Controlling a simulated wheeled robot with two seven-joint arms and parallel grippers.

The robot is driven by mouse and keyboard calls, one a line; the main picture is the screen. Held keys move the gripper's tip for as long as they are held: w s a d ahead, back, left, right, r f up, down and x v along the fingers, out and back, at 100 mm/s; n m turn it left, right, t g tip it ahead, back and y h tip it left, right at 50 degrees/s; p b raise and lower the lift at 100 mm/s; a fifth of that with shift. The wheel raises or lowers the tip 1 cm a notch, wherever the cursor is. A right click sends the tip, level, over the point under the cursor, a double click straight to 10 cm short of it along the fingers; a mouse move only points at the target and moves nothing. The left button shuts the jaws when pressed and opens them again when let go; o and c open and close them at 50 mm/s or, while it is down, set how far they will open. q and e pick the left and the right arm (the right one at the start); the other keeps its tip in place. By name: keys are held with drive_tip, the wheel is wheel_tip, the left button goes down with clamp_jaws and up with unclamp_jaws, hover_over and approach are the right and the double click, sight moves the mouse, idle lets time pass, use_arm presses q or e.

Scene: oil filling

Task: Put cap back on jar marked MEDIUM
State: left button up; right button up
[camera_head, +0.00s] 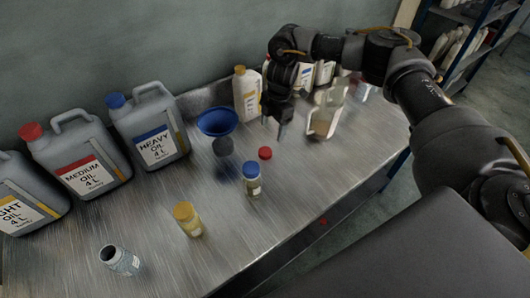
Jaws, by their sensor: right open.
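A small red cap (265,153) lies on the metal table, just behind the blue-capped jar. My left gripper is out of view.
Grey oil jugs line the back left: a red-capped MEDIUM jug (78,158) and a blue-capped HEAVY jug (149,130), with another at the left edge. A blue funnel (217,123) stands beside a white bottle (247,95). The table (165,265) is bare at the front.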

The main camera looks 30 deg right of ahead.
drive_tip(key=b, duration=0.4)
hover_over(265, 151)
drive_tip(key=d, duration=0.2)
drive_tip(key=f, duration=0.5)
drive_tip(key=shift+s+a, duration=0.15)
drive_tip(key=shift+s, duration=0.2)
use_arm(q)
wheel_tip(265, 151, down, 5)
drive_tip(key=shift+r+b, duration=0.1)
drive_tip(key=shift+b, duration=0.2)
use_arm(e)
drive_tip(key=shift+a+f, duration=0.15)
drive_tip(key=shift+f, duration=0.2)
